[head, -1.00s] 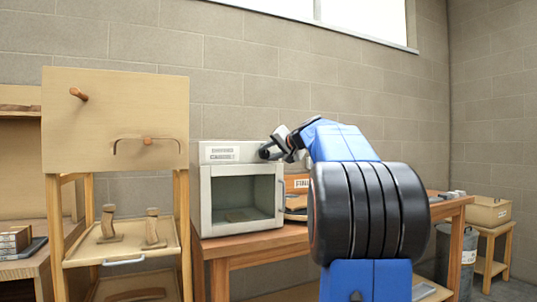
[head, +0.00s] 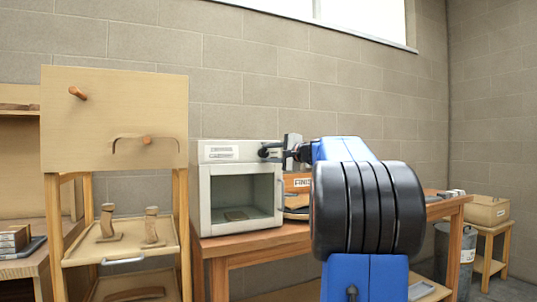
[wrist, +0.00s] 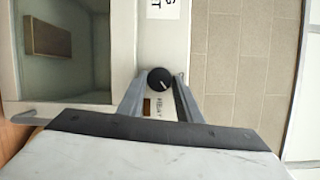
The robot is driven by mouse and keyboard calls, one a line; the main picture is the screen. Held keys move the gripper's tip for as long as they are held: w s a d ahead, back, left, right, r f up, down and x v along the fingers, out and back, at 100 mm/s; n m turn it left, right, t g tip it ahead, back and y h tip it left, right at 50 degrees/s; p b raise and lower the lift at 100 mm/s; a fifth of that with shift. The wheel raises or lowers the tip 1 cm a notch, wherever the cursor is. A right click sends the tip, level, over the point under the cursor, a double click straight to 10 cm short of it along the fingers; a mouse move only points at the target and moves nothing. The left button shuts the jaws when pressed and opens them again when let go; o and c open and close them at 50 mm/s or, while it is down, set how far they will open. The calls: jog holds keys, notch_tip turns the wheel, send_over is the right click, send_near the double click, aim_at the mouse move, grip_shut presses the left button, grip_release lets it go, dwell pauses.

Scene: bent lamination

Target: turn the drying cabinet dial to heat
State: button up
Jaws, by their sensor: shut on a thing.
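The drying cabinet (head: 204,215) is a grey box with a glass door, standing on a wooden bench. Its black round dial (head: 264,152) sits at the upper right of its front.
A wooden block (wrist: 48,36) lies inside the cabinet behind the glass. A wooden rack (head: 62,120) with pegs and bent pieces stands left. A box with a label (head: 299,183) sits on the bench (head: 240,250) right of the cabinet.

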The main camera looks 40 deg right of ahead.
jog(key=m, duration=0.1)
jog(key=m+t, duration=0.1)
jog(key=m, duration=0.2)
jog(key=shift+f, duration=0.3)
jog(key=shift+f+m+t+h, duration=0.1)
jog(key=shift+m+t+h, duration=0.45)
jog(key=shift+m, duration=1.25)
jog(key=o, duration=0.8)
jog(key=shift+c, duration=0.2)
jog(key=shift+s, duration=0.5)
jog(key=s+f, duration=0.3)
jog(key=s, duration=1.3)
